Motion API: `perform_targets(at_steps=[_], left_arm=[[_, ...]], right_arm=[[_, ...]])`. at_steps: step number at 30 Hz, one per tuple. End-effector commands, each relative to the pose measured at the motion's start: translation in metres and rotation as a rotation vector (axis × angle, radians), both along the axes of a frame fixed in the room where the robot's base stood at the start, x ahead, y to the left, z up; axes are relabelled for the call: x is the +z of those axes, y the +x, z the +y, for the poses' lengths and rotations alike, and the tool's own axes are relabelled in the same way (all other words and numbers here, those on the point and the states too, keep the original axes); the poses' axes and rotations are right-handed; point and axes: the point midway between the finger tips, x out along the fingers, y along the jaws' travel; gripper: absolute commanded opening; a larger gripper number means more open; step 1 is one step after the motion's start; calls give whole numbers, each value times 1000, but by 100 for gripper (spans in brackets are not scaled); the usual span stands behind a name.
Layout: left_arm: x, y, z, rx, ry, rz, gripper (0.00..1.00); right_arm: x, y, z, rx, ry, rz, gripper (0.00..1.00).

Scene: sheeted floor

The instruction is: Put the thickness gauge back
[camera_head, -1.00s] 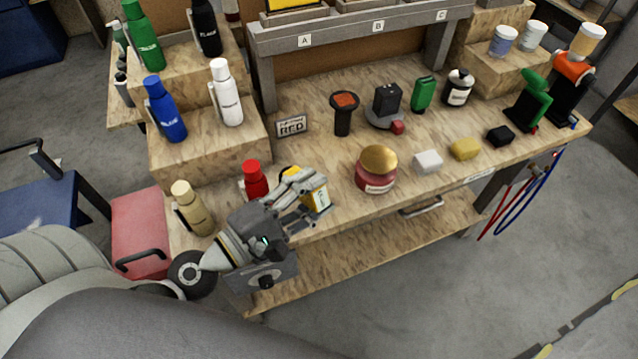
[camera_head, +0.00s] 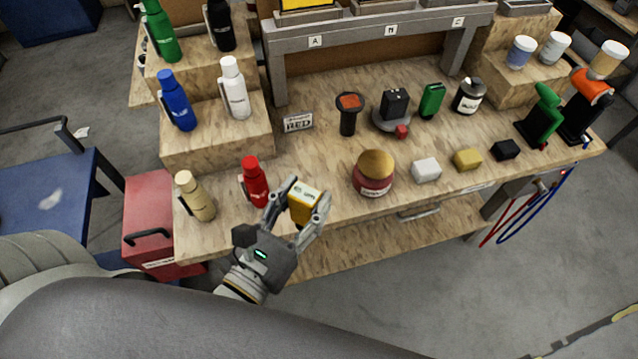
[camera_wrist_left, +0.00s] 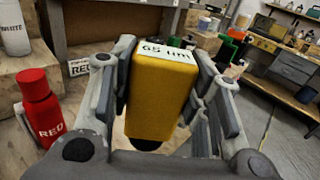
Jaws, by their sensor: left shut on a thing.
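The thickness gauge appears to be the yellow block with a white "65 um" face (camera_head: 305,207), which also shows large in the left wrist view (camera_wrist_left: 162,98). My left gripper (camera_head: 308,191) is shut on it, one finger on each side. It holds the gauge above the front edge of the wooden bench (camera_head: 330,165), just right of the red bottle (camera_head: 254,182). The gauge looks roughly upright in the wrist view, its labelled face on top. Whether its lower end touches the bench is hard to tell. My right gripper is not in view.
A RED sign (camera_head: 298,122) and an orange-topped black tool (camera_head: 349,113) are behind. Bare bench lies between the sign and the jar. A slotted rack (camera_head: 380,35) spans the back.

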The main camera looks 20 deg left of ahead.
Motion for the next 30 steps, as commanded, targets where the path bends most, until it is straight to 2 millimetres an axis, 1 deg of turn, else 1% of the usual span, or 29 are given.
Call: perform_targets(at_steps=[1,2,3,6,14,15,16,19,22,28,30], left_arm=[[-3,5,0,-3,5,-11,16],[-3,8,1,-1,6,-16,16],[0,15,2,5,3,-13,16],[-5,31,4,5,2,-13,16],[-28,76,9,6,3,-11,16],[-41,83,10,6,4,-11,16],[-50,87,11,6,4,-11,16],[-67,101,12,6,3,-10,16],[-77,111,13,6,2,-10,16],[-85,118,14,6,3,-9,16],[-91,123,14,6,3,-10,16]], right_arm=[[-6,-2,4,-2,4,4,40],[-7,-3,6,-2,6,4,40],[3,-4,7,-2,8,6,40],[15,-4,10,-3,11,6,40],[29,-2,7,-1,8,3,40],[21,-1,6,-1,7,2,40],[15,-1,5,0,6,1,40],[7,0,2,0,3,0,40],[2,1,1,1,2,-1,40],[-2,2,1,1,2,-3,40],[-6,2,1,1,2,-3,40]])
